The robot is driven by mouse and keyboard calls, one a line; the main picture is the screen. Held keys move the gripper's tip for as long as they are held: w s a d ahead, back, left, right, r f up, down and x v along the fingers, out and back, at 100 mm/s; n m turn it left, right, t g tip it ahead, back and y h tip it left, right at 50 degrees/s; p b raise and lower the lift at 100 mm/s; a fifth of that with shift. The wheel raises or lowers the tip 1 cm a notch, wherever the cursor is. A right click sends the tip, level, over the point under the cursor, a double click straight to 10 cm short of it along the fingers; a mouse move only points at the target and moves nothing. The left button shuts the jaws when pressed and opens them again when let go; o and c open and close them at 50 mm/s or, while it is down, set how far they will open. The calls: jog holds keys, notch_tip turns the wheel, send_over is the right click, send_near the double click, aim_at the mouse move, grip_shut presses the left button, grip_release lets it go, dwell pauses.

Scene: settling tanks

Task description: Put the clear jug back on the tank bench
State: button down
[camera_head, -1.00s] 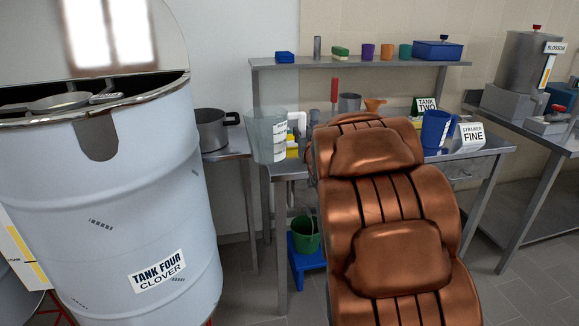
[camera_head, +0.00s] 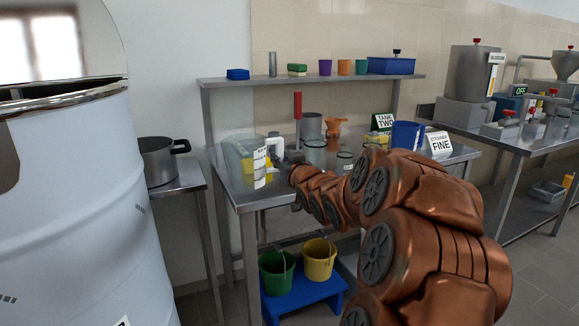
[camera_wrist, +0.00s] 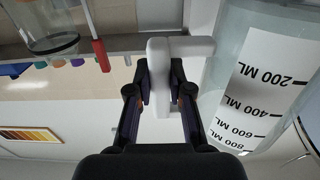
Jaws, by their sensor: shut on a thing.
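The clear jug (camera_head: 240,155) is at the left end of the metal tank bench (camera_head: 250,201), upright. Its white label with ML marks faces right; the label also shows on the jug in the wrist view (camera_wrist: 265,85). My gripper (camera_wrist: 160,88) is shut on the jug's white handle, with the jug to its right in the wrist view. In the head view my copper-coloured arm reaches in from the right and hides part of the bench top. I cannot tell whether the jug's base touches the bench.
Glass jars (camera_head: 315,152), a grey pot (camera_head: 311,126), an orange funnel (camera_head: 334,127) and a blue jug (camera_head: 407,136) stand on the bench. A shelf (camera_head: 300,80) runs above. Green (camera_head: 277,273) and yellow (camera_head: 319,260) buckets stand below. A large tank (camera_head: 75,200) is at the left.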

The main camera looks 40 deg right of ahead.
jog(key=w+d+f, duration=0.1)
jog(key=d, duration=0.2)
jog(key=w+d+f, duration=0.2)
jog(key=d, duration=0.2)
jog(key=w+d+f, duration=0.1)
jog(key=w+d, duration=0.1)
jog(key=d, duration=0.2)
jog(key=shift+f+b, duration=0.35)
jog(key=shift+f, duration=0.05)
jog(key=shift+r, duration=0.1)
jog(key=c, duration=1.1)
grip_release()
